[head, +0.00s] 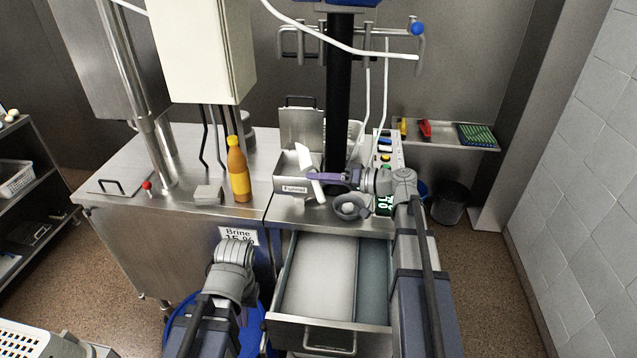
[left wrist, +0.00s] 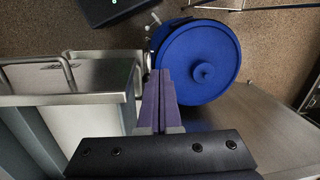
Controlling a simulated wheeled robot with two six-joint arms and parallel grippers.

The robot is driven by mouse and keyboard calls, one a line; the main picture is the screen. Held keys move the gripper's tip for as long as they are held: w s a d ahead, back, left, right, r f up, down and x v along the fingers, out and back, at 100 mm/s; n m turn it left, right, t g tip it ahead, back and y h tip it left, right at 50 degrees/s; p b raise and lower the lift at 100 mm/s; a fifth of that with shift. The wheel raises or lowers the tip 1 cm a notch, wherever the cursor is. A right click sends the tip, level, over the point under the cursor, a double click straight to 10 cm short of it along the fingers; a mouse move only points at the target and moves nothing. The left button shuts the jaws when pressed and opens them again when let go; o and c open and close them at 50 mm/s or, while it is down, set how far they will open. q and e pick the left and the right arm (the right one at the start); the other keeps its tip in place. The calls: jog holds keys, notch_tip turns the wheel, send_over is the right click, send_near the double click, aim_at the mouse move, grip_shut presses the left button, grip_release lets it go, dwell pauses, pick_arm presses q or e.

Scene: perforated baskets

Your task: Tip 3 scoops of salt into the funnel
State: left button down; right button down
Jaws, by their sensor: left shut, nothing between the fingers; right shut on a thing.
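My right gripper (head: 327,177) is shut on a white scoop (head: 305,158), which is held tilted at the metal box with the "Funnel" label (head: 294,189). The scoop overlaps the box's right side in the head view. Whether it holds salt, I cannot tell. A grey round bowl (head: 341,211) with something pale inside is just below the right gripper. An open drawer (head: 275,303) in front shows a pale left part and a grey-blue right part; whether the pale part is salt, I cannot tell. My left gripper (left wrist: 161,105) is shut and empty, low near the drawer's left side.
An orange bottle with a yellow cap (head: 238,172) and a small grey block (head: 208,195) stand on the counter left of the box. A device with green digits (head: 384,203) is beside the bowl. A blue round thing (left wrist: 197,62) lies below my left gripper.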

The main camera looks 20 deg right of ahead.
jog(key=shift+f+g+y+b, duration=0.3)
jog(key=shift+f+y+b, duration=0.15)
jog(key=shift+b, duration=0.2)
jog(key=shift+r+y, duration=0.1)
jog(key=shift+y, duration=0.15)
dwell(1.0)
jog(key=shift+a+r+h+p, duration=0.15)
jog(key=shift+r+h+p, duration=0.2)
jog(key=shift+p, duration=0.2)
jog(key=t+h+p, duration=0.1)
jog(key=h+p, duration=0.1)
jog(key=p, duration=0.1)
jog(key=shift+a+r, duration=0.15)
jog(key=shift+r, duration=0.05)
jog(key=shift+h+p, duration=0.55)
jog(key=shift+f, duration=0.1)
